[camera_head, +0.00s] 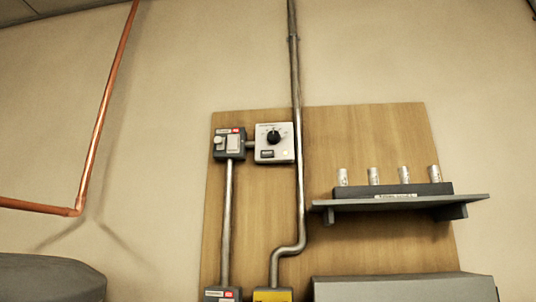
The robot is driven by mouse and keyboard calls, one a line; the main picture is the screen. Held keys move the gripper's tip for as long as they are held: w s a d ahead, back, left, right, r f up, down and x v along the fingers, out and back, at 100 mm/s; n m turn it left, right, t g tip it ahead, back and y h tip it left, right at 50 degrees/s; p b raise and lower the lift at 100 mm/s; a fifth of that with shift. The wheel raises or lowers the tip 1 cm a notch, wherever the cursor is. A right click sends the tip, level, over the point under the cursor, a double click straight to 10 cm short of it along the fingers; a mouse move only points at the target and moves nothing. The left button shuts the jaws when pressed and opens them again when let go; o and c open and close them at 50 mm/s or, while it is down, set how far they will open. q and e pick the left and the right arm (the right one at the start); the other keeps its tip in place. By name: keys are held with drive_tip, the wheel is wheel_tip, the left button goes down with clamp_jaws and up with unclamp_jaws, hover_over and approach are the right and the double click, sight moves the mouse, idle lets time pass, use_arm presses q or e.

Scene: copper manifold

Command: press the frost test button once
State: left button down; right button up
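A white control box (286,151) is mounted on the wooden board, with a black round knob (273,136) and a small dark rectangle (267,154) below it. A grey switch box (228,152) sits just to its left, with a pale round knob or button (219,141), a light rectangular plate (233,143) and a red label. The lettering is too small to read, so I cannot tell which part is the frost test button. Neither of my grippers is in view.
The wooden board (370,130) carries metal conduits and a grey shelf (440,202) jutting out at right, with several silver cylinders on a dark block. A yellow box (272,296) and a grey cabinet (400,289) are below. Copper pipe (105,100) runs at left.

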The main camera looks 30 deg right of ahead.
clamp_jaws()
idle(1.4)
